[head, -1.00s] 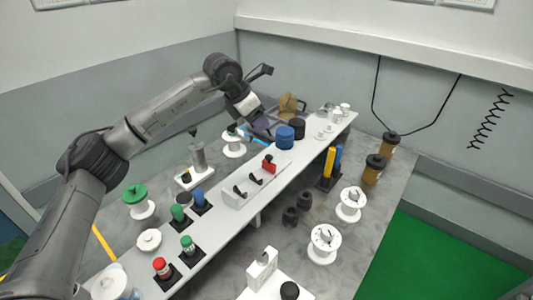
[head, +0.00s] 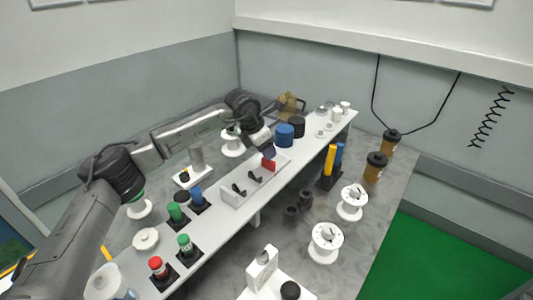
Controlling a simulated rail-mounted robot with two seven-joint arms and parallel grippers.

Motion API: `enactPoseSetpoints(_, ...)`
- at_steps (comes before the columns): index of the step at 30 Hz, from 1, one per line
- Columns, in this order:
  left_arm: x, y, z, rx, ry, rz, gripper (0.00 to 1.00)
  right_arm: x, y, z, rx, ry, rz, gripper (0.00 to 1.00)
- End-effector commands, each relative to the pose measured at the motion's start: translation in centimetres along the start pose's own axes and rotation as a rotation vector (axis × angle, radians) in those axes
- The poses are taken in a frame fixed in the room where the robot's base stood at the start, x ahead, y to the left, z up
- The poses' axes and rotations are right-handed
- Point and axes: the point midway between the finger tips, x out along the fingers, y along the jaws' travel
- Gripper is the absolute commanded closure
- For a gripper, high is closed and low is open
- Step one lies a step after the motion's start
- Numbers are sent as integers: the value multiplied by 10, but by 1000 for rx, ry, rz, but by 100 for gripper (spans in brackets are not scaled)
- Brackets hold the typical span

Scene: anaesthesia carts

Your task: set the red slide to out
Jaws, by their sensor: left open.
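The red slide (head: 268,164) sits at the far right end of a white slide block (head: 236,201) on the long white shelf. Two dark slides (head: 254,175) stand in the same block, nearer to me. My left gripper (head: 267,152) is open and points down just above the red slide, hiding its top. I cannot tell whether its fingers touch the slide. My right gripper is not in view.
A blue jar (head: 284,135) and a dark jar (head: 297,127) stand just beyond the block. Green and blue capped vials (head: 196,195) stand left of it. White spools (head: 326,240) stand lower right.

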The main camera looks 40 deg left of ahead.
Motion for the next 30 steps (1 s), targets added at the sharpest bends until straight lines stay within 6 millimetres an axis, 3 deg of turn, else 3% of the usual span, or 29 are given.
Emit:
enactPoseSetpoints(6, 16, 0, -1, -1, 1, 1, 48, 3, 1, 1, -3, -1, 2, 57)
enactPoseSetpoints(17, 18, 0, 0, 0, 0, 0, 48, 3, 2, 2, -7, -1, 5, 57)
enactPoseSetpoints(30, 18, 0, 0, 0, 0, 0, 88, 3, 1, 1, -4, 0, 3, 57)
